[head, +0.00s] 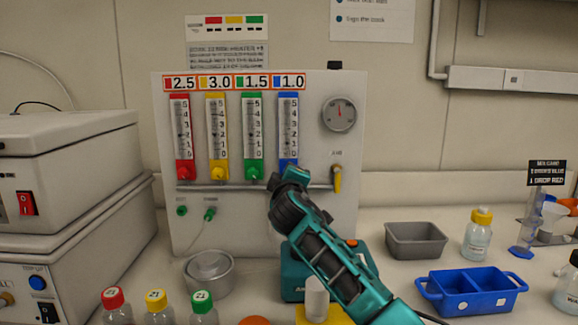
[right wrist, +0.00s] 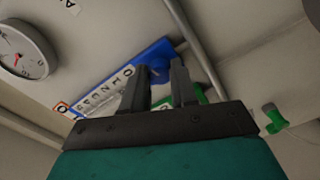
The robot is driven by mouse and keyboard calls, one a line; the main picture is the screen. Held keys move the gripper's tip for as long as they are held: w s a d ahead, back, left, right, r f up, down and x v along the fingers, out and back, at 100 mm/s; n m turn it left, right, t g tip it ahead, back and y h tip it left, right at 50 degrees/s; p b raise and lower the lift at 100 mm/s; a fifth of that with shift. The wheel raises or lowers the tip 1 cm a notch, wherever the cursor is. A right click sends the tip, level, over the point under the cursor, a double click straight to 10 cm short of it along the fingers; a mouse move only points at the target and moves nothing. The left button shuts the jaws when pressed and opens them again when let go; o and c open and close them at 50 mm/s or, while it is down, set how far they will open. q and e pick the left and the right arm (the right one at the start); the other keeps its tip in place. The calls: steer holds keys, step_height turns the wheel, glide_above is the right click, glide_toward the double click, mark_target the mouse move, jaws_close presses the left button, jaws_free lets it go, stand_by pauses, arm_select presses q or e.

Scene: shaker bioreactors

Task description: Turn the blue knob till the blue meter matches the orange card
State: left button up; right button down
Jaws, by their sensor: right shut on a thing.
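The blue meter (head: 288,125) is the rightmost of several coloured meters on the white panel. Its orange-edged card (head: 290,82) above it reads 1.0. The float level in the blue meter is too small to read surely. My right gripper (head: 290,177) is at the foot of the blue meter and hides the blue knob in the head view. In the right wrist view, my right gripper's fingers (right wrist: 160,75) are closed at the blue lower end of the meter (right wrist: 150,58), on the blue knob, which is mostly hidden between them. My left gripper is not in view.
Red (head: 180,140), yellow (head: 217,140) and green (head: 253,140) meters with knobs stand left of the blue one. A round gauge (head: 339,113) and a yellow valve handle (head: 338,180) are to its right. Bottles, a grey tray (head: 416,240) and a blue rack (head: 470,291) are on the bench.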

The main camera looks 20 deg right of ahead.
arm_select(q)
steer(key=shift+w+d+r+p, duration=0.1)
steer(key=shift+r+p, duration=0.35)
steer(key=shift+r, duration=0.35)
arm_select(e)
steer(key=shift+n, duration=0.6)
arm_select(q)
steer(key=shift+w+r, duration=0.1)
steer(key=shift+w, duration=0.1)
arm_select(e)
steer(key=c, duration=0.9)
jaws_free()
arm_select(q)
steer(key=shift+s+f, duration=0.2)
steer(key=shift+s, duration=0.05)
arm_select(e)
steer(key=shift+r, duration=0.1)
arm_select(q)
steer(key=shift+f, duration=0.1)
arm_select(e)
steer(key=shift+r, duration=0.1)
